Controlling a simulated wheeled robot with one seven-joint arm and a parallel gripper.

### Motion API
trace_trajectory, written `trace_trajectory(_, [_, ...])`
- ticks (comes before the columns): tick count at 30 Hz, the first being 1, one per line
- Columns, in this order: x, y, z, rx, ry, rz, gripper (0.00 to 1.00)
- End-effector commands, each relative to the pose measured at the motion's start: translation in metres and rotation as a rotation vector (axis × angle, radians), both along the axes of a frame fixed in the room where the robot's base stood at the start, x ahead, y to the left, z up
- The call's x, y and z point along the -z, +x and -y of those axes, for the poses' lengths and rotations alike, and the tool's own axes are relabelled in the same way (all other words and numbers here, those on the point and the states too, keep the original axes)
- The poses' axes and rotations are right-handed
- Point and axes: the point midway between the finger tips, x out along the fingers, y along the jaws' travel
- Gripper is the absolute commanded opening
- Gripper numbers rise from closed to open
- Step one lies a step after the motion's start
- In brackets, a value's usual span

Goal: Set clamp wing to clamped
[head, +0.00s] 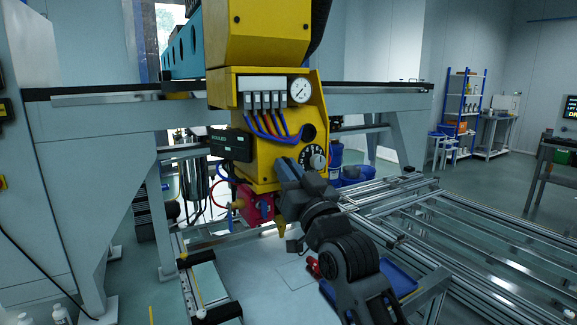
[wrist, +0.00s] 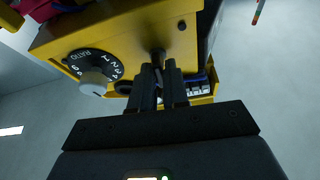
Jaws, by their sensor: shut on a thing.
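The yellow machine head (head: 262,120) hangs from the gantry in the head view, and its underside and face fill the top of the wrist view (wrist: 120,35). My gripper (wrist: 160,82) has its two dark fingers close together against the yellow face, shut on a small dark part that I take for the clamp wing (wrist: 157,56). The fingers hide most of it, so its angle cannot be told. In the head view my gripper (head: 283,166) reaches the lower part of the yellow head, where the wing is hidden.
A black RATIO dial with a grey knob (wrist: 94,80) sits close left of my fingers; the dial also shows in the head view (head: 315,157). A magenta block (head: 255,208) hangs at lower left.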

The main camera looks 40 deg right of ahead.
Motion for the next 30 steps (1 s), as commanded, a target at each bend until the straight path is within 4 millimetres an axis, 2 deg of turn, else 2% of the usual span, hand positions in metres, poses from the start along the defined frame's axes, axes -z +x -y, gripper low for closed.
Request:
trace_trajectory(17, [0.0049, 0.0003, -0.0022, -0.002, 0.374, 0.115, 0.00])
trace_trajectory(30, [0.0018, 0.0005, -0.0028, -0.004, 0.780, 0.229, 0.00])
